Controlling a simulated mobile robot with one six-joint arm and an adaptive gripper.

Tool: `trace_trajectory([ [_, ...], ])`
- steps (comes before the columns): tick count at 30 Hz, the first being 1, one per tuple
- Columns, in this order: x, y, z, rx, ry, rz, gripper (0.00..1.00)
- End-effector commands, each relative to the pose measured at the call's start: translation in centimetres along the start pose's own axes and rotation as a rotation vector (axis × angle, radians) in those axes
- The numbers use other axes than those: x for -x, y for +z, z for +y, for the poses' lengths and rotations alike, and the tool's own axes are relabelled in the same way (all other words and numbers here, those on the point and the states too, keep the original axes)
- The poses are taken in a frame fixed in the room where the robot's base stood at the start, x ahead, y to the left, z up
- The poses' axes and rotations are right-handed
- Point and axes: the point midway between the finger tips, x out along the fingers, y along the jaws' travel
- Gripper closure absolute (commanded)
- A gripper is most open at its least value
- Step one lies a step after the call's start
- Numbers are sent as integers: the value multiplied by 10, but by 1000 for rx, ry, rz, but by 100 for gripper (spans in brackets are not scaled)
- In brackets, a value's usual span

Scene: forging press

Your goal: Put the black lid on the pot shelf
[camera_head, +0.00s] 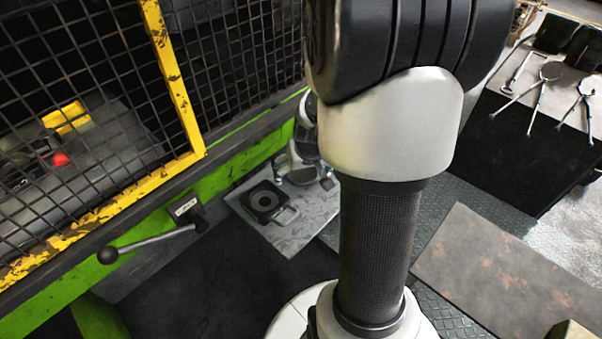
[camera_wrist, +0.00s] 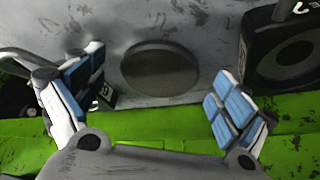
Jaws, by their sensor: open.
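My gripper (camera_wrist: 158,108) is open and empty, its blue-padded fingers spread wide over a scuffed grey plate (camera_wrist: 205,20). In the head view it is partly hidden behind my arm, low over the far right part of that plate (camera_head: 318,210). A dark round disc or recess (camera_wrist: 160,70) shows between and beyond the fingers; I cannot tell which. A black square piece with a round ring and a handle (camera_head: 265,199) lies on the plate, left of my gripper; it is at the right edge of the wrist view (camera_wrist: 254,55). Which one is the black lid is unclear.
A green beam (camera_head: 230,160) and a yellow-framed mesh guard (camera_head: 180,90) run behind the plate. A lever with a black knob (camera_head: 107,256) sticks out at left. A dark object with a white label is partly hidden behind the left finger. Tongs (camera_head: 540,95) lie far right.

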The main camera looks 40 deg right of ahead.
Motion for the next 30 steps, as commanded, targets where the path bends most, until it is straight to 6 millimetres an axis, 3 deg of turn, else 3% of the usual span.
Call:
trace_trajectory([
  [2,1,0,0,0,0,0,7],
  [24,1,0,0,0,0,0,56],
  [30,1,0,0,0,0,0,57],
])
